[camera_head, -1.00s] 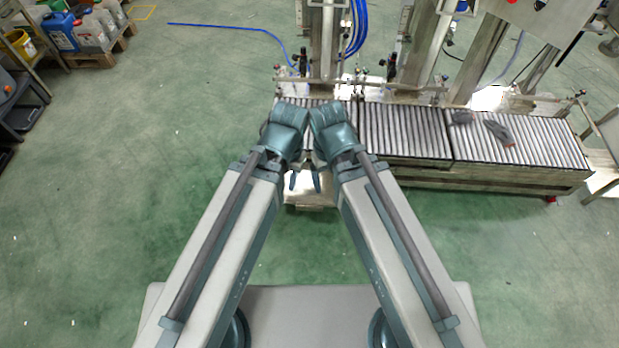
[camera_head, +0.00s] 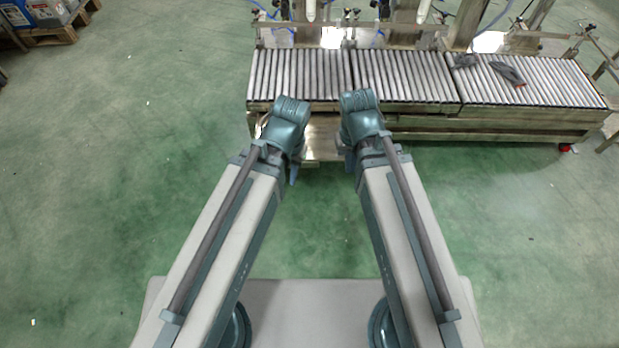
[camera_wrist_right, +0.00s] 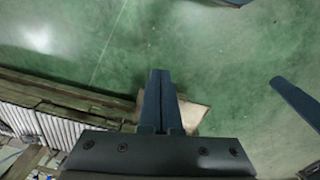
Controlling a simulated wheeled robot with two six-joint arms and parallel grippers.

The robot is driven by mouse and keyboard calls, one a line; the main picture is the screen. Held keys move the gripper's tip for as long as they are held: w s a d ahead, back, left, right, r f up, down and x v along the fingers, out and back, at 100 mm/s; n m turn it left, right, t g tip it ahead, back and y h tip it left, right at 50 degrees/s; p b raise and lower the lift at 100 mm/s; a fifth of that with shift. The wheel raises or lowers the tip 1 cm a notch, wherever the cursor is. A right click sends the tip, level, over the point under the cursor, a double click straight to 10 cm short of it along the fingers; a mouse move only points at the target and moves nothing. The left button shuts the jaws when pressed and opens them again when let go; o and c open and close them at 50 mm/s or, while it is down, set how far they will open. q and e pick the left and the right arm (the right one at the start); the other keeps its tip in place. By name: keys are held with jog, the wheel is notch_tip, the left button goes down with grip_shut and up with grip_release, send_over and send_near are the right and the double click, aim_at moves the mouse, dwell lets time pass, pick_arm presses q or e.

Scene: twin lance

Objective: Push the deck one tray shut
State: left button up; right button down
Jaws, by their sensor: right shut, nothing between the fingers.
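The deck one tray appears to be the pale metal piece (camera_head: 322,145) below the left end of the roller conveyor in the head view, partly hidden by my wrists. In the right wrist view a pale flat panel (camera_wrist_right: 190,112) beside my fingers looks like the same tray. My right gripper (camera_head: 350,162) is shut and empty, at the tray's right side; in its wrist view the closed fingers (camera_wrist_right: 160,76) overlap the panel, and contact cannot be told. My left gripper (camera_head: 294,174) is at the tray's left side, its jaws mostly hidden.
The roller conveyor (camera_head: 405,76) runs along the back, with grey gloves (camera_head: 508,73) on its right part. Metal posts and rails stand behind it. A pallet with containers (camera_head: 48,18) is at the far left. The green floor (camera_head: 120,150) is open on the left.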

jog(key=w+d+f+n+t+y+b, duration=0.1)
jog(key=w+f+b, duration=0.2)
jog(key=f+b, duration=1.25)
jog(key=w+d+f+n+t+y+b, duration=0.1)
jog(key=w+f+n+b, duration=0.15)
jog(key=f+b, duration=1.25)
jog(key=w+a+r+n+t+y, duration=0.1)
jog(key=w+a+n+t+y, duration=0.25)
jog(key=w+a+n, duration=0.65)
jog(key=shift+n, duration=0.65)
jog(key=w+a+f+b, duration=0.1)
jog(key=w+f+b, duration=0.1)
jog(key=w+a+f+b, duration=0.1)
jog(key=w+f+b, duration=0.2)
jog(key=w+a+f+b, duration=0.1)
jog(key=w+f+b, duration=0.1)
jog(key=w+b, duration=0.1)
jog(key=shift+w+f, duration=0.2)
jog(key=shift+f, duration=0.1)
send_over(309, 124)
jog(key=shift+s, duration=0.1)
